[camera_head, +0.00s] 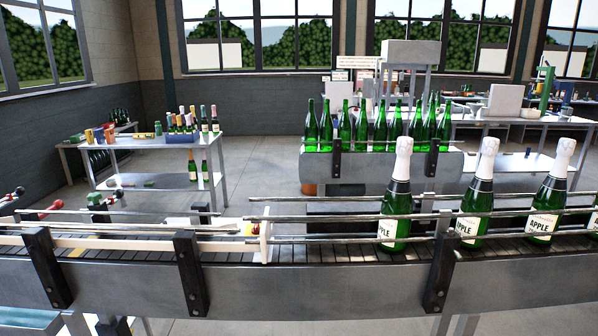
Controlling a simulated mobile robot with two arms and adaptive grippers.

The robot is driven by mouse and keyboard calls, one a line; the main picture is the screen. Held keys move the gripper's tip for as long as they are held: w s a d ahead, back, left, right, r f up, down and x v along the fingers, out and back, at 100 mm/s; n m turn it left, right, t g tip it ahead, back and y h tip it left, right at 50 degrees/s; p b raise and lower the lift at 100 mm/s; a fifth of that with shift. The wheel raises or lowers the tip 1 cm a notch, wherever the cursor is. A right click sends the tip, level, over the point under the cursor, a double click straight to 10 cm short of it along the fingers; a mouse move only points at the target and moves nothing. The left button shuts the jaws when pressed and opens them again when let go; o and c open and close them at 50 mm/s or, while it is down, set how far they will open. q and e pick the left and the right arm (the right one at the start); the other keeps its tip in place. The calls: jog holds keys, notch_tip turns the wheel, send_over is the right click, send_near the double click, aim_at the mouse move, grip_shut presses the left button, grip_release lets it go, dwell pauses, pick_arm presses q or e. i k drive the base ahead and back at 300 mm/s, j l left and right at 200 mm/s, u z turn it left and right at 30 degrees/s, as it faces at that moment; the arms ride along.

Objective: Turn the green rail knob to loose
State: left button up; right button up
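A small green piece (95,198), perhaps the green rail knob, shows behind the conveyor at the left, next to a dark bar with a red tip. It is too small to tell whether it is tight or loose. Metal guide rails (340,217) run along the conveyor (330,281). Neither of my grippers is in view.
Green bottles with white foil tops, one of them near the middle (395,205), stand on the conveyor at the right. Black brackets (190,272) rise along its front. Several bare green bottles (379,130) stand on a machine behind. A side table (150,143) holds more bottles.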

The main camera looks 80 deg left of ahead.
aim_at(95, 197)
jog(key=u, duration=2.05)
